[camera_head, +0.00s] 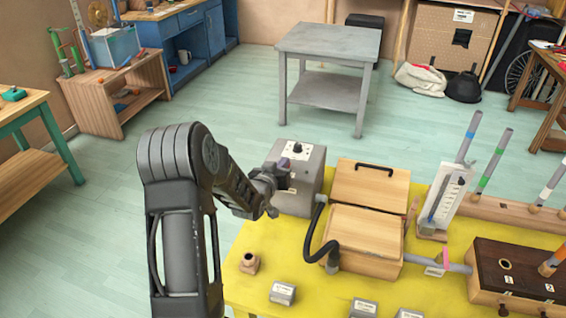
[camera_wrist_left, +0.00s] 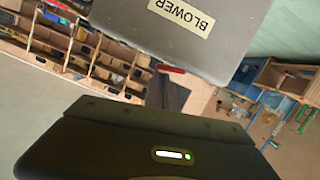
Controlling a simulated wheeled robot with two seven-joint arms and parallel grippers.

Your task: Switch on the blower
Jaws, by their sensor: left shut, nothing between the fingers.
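The blower (camera_head: 308,168) is a grey box at the back left of the yellow table. A dark knob or switch (camera_head: 298,147) stands on a light plate on its top. In the left wrist view, the blower (camera_wrist_left: 230,35) fills the upper middle, with its BLOWER label upside down. My left gripper (camera_head: 284,174) is at the blower's left front side, shut and empty, and hides part of that side. I cannot tell whether it touches the box. In the left wrist view, a dark finger with a red end (camera_wrist_left: 172,70) is just below the blower. My right gripper is not in view.
A black hose (camera_head: 314,232) curves from the blower to a wooden box (camera_head: 362,240) with a handled lid. A grey side table (camera_head: 329,40) stands behind, across open floor.

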